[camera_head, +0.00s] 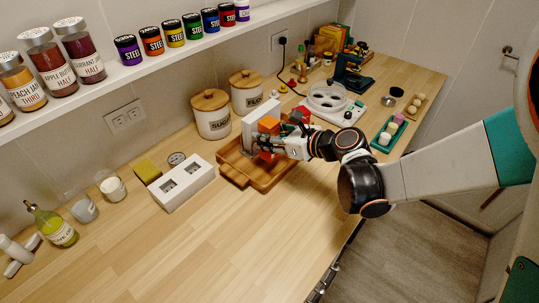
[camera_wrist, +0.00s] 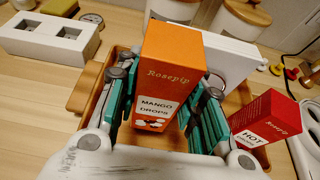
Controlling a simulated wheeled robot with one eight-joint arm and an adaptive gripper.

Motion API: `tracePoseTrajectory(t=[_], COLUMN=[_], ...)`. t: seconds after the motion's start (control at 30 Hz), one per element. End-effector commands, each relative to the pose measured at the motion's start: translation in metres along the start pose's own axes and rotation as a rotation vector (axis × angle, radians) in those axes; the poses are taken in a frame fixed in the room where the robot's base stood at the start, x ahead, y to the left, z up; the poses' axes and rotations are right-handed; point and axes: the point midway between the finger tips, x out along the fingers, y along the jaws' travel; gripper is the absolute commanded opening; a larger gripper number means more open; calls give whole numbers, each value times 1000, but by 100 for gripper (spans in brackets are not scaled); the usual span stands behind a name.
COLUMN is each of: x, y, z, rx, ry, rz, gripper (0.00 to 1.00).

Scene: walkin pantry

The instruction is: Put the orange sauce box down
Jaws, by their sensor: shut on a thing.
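The orange sauce box (camera_head: 268,125) stands over the wooden tray (camera_head: 233,174) in the head view. In the wrist view the orange box (camera_wrist: 172,58) is labelled "Rosepip Mango Drops" and looks roughly upright. My gripper (camera_head: 272,146) is shut on it, with teal finger pads on both sides of the box; the gripper also shows in the wrist view (camera_wrist: 160,112). The box's lower end is hidden, so I cannot tell whether it touches the tray floor (camera_wrist: 88,86).
A red "Hot" box (camera_wrist: 266,118) is to the right of my gripper, by the tray. A white box (camera_wrist: 232,58) stands behind the orange box. A white two-slot block (camera_head: 184,182) and lidded canisters (camera_head: 211,118) are nearby. The front counter is clear.

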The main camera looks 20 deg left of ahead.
Motion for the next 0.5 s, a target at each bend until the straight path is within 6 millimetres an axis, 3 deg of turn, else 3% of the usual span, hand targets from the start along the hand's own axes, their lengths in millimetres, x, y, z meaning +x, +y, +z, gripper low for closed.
tracePoseTrajectory(t=[0.5], x=[18], y=[0], z=[-44], rx=[0], ry=[0], rz=[0], gripper=[8])
